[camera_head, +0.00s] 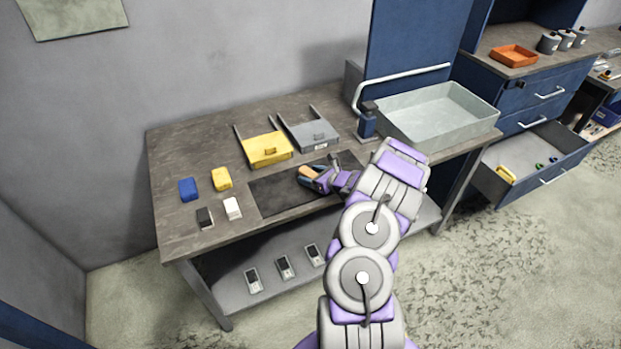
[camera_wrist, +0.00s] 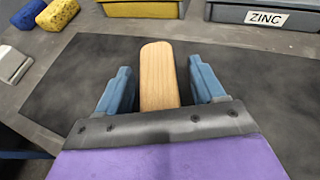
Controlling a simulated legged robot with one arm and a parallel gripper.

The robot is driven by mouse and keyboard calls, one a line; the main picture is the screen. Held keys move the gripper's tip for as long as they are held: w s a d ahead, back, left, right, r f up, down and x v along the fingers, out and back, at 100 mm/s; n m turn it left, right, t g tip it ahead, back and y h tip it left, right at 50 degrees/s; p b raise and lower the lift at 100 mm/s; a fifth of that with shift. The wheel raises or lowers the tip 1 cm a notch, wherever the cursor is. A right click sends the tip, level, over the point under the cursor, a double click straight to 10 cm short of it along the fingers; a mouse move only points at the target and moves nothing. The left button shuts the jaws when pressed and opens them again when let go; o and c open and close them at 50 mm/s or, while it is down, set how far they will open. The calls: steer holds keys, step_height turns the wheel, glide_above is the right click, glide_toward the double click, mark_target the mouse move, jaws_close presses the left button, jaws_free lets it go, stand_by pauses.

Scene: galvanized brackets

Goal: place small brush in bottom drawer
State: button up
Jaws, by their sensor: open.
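The small brush shows as a pale wooden handle (camera_wrist: 159,78) over the dark mat; its bristles are not visible. In the head view the wooden piece (camera_head: 308,172) is at the mat's upper middle. My gripper (camera_wrist: 160,88) is open, with one blue finger on each side of the wood and a visible gap on both sides. In the head view, my gripper (camera_head: 312,178) is low over the mat. The bottom drawer (camera_head: 519,150) of the blue cabinet at right is pulled open. It holds a yellow item (camera_head: 506,174) and a few small round green and blue items.
The workbench (camera_head: 180,150) carries a yellow bin (camera_head: 265,148), a grey bin labelled ZINC (camera_wrist: 265,17), sponges and small blocks at left. A large grey tray (camera_head: 436,108) and a bent metal rail stand between the mat and the cabinet. Floor is clear before the drawer.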

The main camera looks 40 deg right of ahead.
mark_target(312, 175)
steer(key=shift+w+f, duration=0.1)
steer(key=shift+w, duration=0.15)
steer(key=c, duration=1.1)
steer(key=shift+c, duration=0.2)
steer(key=shift+a+r, duration=0.1)
steer(key=shift+r, duration=0.35)
steer(key=r, duration=0.1)
steer(key=s+r+p, duration=0.1)
steer(key=r, duration=0.1)
steer(key=s+a+r+p, duration=0.1)
steer(key=s+a+p, duration=0.1)
steer(key=s, duration=1.2)
steer(key=shift+s+a+p, duration=0.3)
steer(key=shift+a+p, duration=0.1)
steer(key=shift+a, duration=0.4)
